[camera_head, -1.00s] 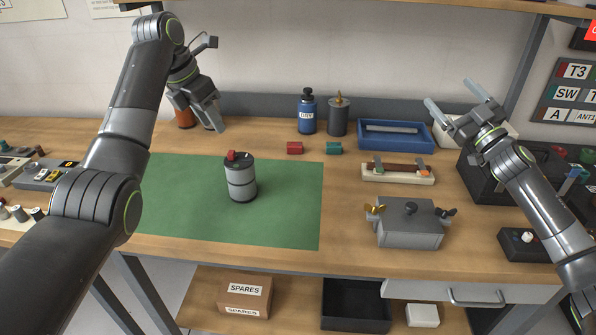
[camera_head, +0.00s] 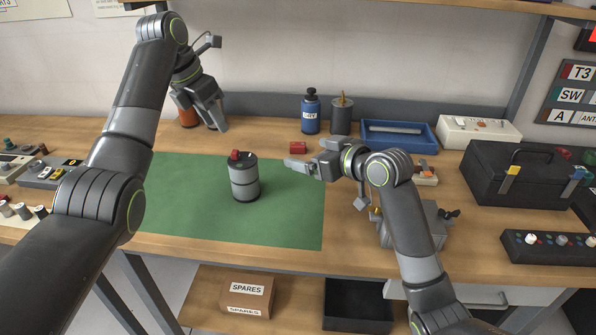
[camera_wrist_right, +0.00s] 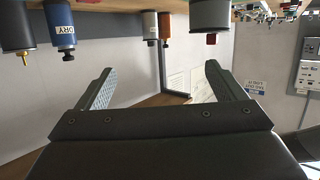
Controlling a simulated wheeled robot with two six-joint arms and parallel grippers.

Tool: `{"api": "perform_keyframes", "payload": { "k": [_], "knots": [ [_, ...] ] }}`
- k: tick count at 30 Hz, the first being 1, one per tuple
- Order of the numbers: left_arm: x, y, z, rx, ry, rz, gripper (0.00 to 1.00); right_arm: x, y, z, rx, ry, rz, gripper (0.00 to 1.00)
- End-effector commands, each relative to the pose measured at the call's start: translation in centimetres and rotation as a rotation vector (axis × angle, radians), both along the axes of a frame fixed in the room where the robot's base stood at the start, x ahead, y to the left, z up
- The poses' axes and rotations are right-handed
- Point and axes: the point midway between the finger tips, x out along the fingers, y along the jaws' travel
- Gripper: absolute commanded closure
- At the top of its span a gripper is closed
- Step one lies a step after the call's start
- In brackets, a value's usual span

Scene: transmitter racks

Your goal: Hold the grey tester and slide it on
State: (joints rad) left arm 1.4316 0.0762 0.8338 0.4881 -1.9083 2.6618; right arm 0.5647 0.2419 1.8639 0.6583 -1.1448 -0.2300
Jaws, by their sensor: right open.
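A grey cylinder (camera_head: 244,180) with dark bands and a red knob on top stands upright on the green mat (camera_head: 290,215); I take it as the grey tester. It also shows at the top of the right wrist view (camera_wrist_right: 210,14). My right gripper (camera_head: 308,155) is open and empty, right of the cylinder and apart from it, pointing left. Its two fingers show spread in the right wrist view (camera_wrist_right: 155,88). My left gripper (camera_head: 216,120) hangs behind the mat beside an orange can (camera_head: 187,116); its jaw gap is unclear.
A blue tray (camera_head: 432,138) and a black toolbox (camera_head: 510,178) are further right. My right arm partly covers a grey box (camera_head: 432,228) with wing screws. The mat's front is clear.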

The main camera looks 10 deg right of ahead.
Motion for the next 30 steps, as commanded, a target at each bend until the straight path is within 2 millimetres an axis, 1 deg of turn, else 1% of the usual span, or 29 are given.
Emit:
{"api": "perform_keyframes", "payload": {
  "k": [1, 3, 6, 9, 11, 16, 21, 30],
  "knots": [
    [0.0, 0.0, 0.0, 0.0, 0.0, 0.0, 0.64, -0.9, 1.3, -0.4, -0.009, 0.024, 0.056, 0.1],
    [0.0, 0.0, 0.0, 0.0, 0.0, 0.0, 0.64, -2.0, 2.4, -0.9, -0.024, 0.053, 0.121, 0.1],
    [0.0, 0.0, 0.0, 0.0, 0.0, 0.0, 0.64, -3.2, 3.6, -1.4, -0.037, 0.078, 0.186, 0.1],
    [0.0, 0.0, 0.0, 0.0, 0.0, 0.0, 0.64, -3.6, 4.2, -1.7, -0.043, 0.089, 0.218, 0.1],
    [0.0, 0.0, 0.0, 0.0, 0.0, 0.0, 0.64, -3.5, 4.5, -1.9, -0.045, 0.092, 0.225, 0.1],
    [0.0, 0.0, 0.0, 0.0, 0.0, 0.0, 0.64, -2.0, 6.1, -2.8, -0.042, 0.094, 0.226, 0.1],
    [0.0, 0.0, 0.0, 0.0, 0.0, 0.0, 0.64, 0.2, 8.3, -4.0, -0.043, 0.093, 0.225, 0.1],
    [0.0, 0.0, 0.0, 0.0, 0.0, 0.0, 0.64, 3.6, 11.5, -6.0, -0.043, 0.093, 0.223, 0.1]
  ]
}}
